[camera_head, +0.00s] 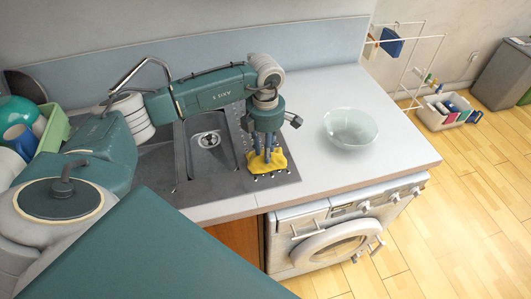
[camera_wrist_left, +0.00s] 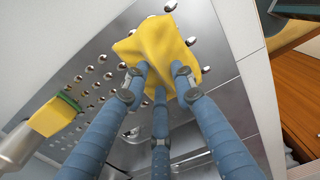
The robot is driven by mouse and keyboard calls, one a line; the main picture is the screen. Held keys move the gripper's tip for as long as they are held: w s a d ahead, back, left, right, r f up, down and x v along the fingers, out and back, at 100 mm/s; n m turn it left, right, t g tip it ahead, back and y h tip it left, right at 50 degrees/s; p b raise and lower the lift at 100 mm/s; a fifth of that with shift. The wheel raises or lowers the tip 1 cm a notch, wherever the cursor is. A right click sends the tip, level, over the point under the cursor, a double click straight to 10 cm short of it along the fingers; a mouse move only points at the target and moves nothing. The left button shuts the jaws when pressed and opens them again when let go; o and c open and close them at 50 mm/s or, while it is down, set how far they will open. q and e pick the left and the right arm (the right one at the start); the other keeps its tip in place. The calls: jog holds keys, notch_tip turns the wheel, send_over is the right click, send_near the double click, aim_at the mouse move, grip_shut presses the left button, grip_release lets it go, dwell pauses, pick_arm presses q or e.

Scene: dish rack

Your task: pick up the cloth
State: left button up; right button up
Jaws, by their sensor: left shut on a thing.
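The yellow cloth (camera_head: 267,162) lies crumpled at the drainboard part of the sink unit, right of the basin. My left gripper (camera_head: 266,150) points down with its fingers at the cloth. In the left wrist view the yellow cloth (camera_wrist_left: 162,52) is pinched between the blue fingers of my left gripper (camera_wrist_left: 158,80), over the perforated metal drainboard (camera_wrist_left: 95,75). The cloth is close to the drainboard; I cannot tell whether it still touches it. My right gripper is not in view.
A clear glass bowl (camera_head: 350,127) stands on the counter (camera_head: 398,150) to the right. The sink basin (camera_head: 208,142) lies left of the gripper. A green dish rack (camera_head: 55,130) with dishes is at the far left.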

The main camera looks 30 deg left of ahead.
pick_arm(q)
notch_tip(320, 180, up, 19)
jog(key=b, duration=0.4)
jog(key=o, duration=0.4)
grip_shut()
